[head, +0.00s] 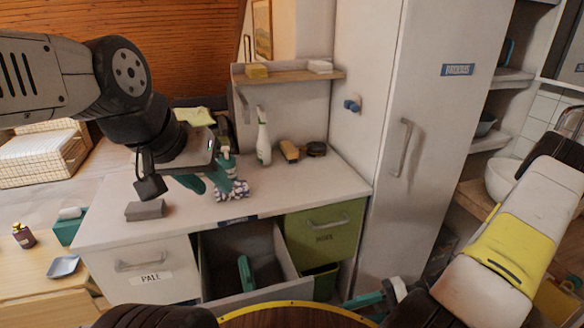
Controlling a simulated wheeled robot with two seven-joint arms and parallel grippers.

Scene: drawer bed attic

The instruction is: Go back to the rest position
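My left arm reaches in from the left over the white counter (320,183). My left gripper (206,182) has teal fingers that look spread apart, with nothing clearly between them. A black-and-white patterned cloth (236,191) lies on the counter just right of the fingers; I cannot tell if they touch it. My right arm comes in from the lower right. My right gripper (378,298) is low, in front of the cabinet, partly hidden by my arm; its opening is unclear.
The middle drawer (248,294) stands pulled out, with a teal item (245,272) inside. A spray bottle (263,138), brush (289,151) and grey block (145,209) stand on the counter. A tall white cupboard (425,120) is right; a wooden table (30,270) is left.

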